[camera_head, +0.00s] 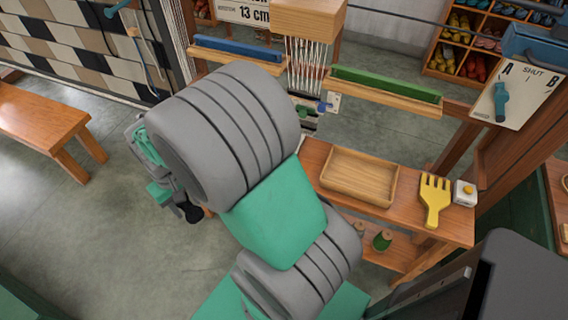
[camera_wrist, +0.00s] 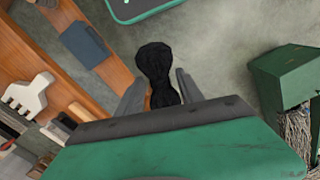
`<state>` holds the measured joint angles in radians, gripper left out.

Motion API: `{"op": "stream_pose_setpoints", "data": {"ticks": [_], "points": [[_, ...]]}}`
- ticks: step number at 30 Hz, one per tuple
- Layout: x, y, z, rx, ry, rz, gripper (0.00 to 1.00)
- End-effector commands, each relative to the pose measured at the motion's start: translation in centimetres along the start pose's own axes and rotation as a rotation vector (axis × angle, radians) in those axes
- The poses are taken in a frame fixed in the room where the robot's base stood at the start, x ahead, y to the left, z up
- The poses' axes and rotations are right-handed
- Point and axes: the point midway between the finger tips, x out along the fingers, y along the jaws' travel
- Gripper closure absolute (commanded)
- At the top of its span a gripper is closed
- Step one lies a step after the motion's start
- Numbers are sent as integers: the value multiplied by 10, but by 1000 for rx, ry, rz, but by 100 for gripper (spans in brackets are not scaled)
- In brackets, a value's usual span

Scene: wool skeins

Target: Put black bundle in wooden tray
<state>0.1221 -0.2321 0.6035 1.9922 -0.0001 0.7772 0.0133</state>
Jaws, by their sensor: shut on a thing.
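The black bundle (camera_wrist: 154,62) shows in the wrist view as a dark, pinched shape between the two fingers of my gripper (camera_wrist: 158,92). My gripper is shut on its narrower lower part, and the wider end sticks out beyond the fingertips. In the head view, my arm hides most of my gripper; a small dark shape (camera_head: 192,212) shows below the wrist, left of the bench. The wooden tray (camera_head: 360,176) lies empty on the bench in the head view, to the right of my arm and apart from the bundle.
A yellow fork-shaped comb (camera_head: 435,198) and a small white box with a yellow knob (camera_head: 465,193) lie right of the tray on the wooden bench (camera_head: 400,215). A green bar (camera_head: 385,83) runs behind it. A green box (camera_wrist: 290,75) stands right in the wrist view.

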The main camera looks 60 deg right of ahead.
Motion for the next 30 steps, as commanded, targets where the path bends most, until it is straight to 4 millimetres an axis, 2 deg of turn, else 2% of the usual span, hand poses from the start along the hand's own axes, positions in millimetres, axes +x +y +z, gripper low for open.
{"op": "stream_pose_setpoints", "data": {"ticks": [1,4,8,9,11,12,15,18,21,26,30], "points": [[1,23,-2,73,2,0,94],[-3,74,0,237,2,0,94],[-8,149,18,480,1,1,94],[-11,173,27,560,1,1,94],[-14,208,45,682,2,1,94],[-16,230,60,762,0,1,94],[-22,276,98,946,1,1,94],[-27,307,132,1086,1,1,94],[-30,324,156,1175,0,1,94],[-28,341,173,1223,-2,0,94],[-12,373,186,1225,-5,-2,94]]}}
